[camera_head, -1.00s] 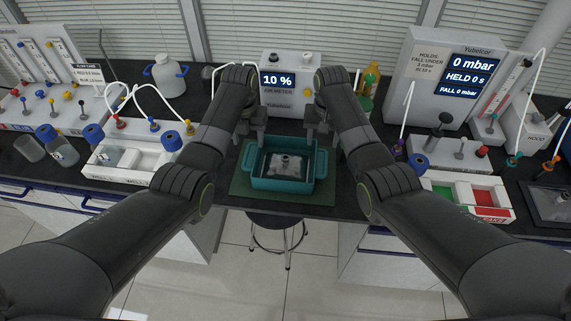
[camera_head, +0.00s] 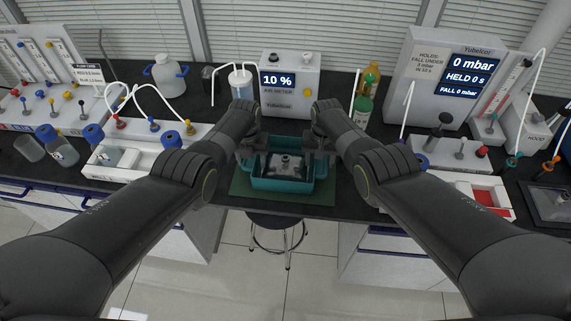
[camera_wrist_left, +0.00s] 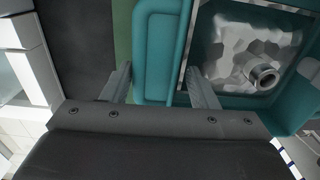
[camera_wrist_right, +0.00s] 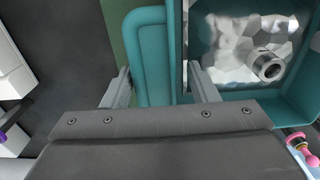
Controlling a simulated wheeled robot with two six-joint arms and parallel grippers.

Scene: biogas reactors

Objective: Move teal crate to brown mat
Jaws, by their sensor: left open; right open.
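The teal crate (camera_head: 288,184) sits on a green mat (camera_head: 238,192) at the bench's front edge. A silvery bag (camera_head: 284,166) with a metal spout lies inside it. My left gripper (camera_head: 252,153) is open at the crate's left end. In the left wrist view its fingers (camera_wrist_left: 157,82) stand either side of the crate's handle (camera_wrist_left: 152,40). My right gripper (camera_head: 319,152) is open at the right end. In the right wrist view its fingers (camera_wrist_right: 160,84) likewise straddle that end's handle (camera_wrist_right: 146,45). I cannot tell whether fingers touch the handles. No brown mat is visible.
The air meter (camera_head: 290,84) stands behind the crate. A green-capped bottle (camera_head: 361,111) stands right of it. A white tray (camera_head: 120,160) is left, a red panel (camera_head: 490,197) right. A stool (camera_head: 276,222) is under the bench edge.

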